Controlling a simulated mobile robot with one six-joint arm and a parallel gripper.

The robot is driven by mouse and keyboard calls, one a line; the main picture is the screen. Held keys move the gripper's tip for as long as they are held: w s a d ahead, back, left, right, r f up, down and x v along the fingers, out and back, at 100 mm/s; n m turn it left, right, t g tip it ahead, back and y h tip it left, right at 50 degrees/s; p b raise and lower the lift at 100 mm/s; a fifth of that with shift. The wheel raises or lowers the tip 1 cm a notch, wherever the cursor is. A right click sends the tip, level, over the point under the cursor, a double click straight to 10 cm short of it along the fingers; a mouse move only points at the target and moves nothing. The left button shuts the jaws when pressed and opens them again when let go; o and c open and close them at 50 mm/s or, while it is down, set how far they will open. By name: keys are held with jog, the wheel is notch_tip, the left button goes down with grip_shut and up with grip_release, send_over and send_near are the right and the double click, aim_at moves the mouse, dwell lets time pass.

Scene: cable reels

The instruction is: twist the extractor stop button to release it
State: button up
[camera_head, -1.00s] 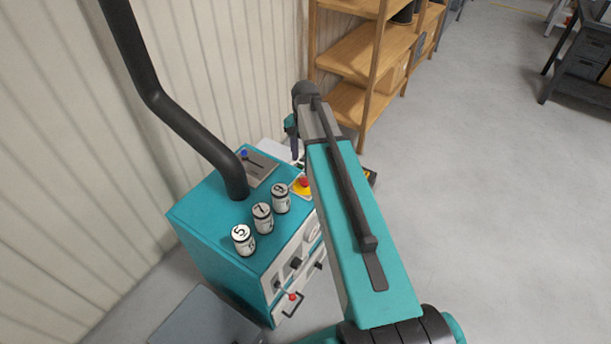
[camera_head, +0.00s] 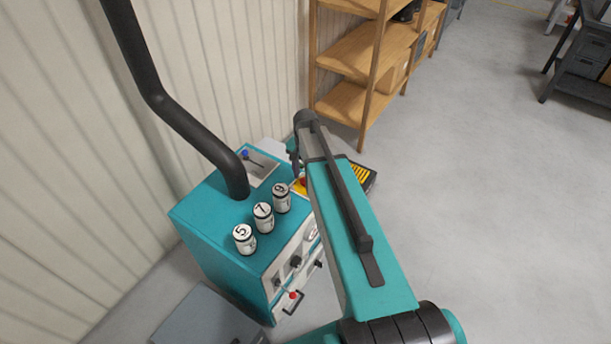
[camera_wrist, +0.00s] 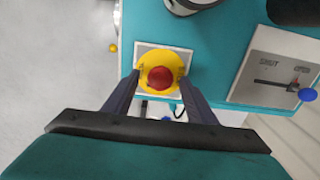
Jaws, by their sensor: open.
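The extractor stop button is a red knob on a yellow round base, on a white plate on the teal extractor cabinet. In the wrist view the red stop button (camera_wrist: 160,78) sits between and just beyond the tips of my gripper (camera_wrist: 156,84), whose two dark fingers stand apart on either side of it. My gripper is open and holds nothing. In the head view the stop button (camera_head: 302,181) is partly hidden by my arm, and the fingers are mostly hidden. I cannot tell whether the fingers touch the yellow base.
The teal cabinet (camera_head: 210,215) carries several numbered white canisters (camera_head: 263,217) and a thick black pipe (camera_head: 190,130). A SHUT slide plate with a blue knob (camera_wrist: 308,95) lies right of the button in the wrist view. Wooden shelves (camera_head: 355,55) stand behind; open floor lies right.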

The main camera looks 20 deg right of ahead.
jog(key=shift+f, duration=0.15)
jog(key=c, duration=1.1)
jog(key=shift+m, duration=0.5)
jog(key=m+b, duration=0.1)
jog(key=m, duration=0.2)
jog(key=shift+m, duration=2)
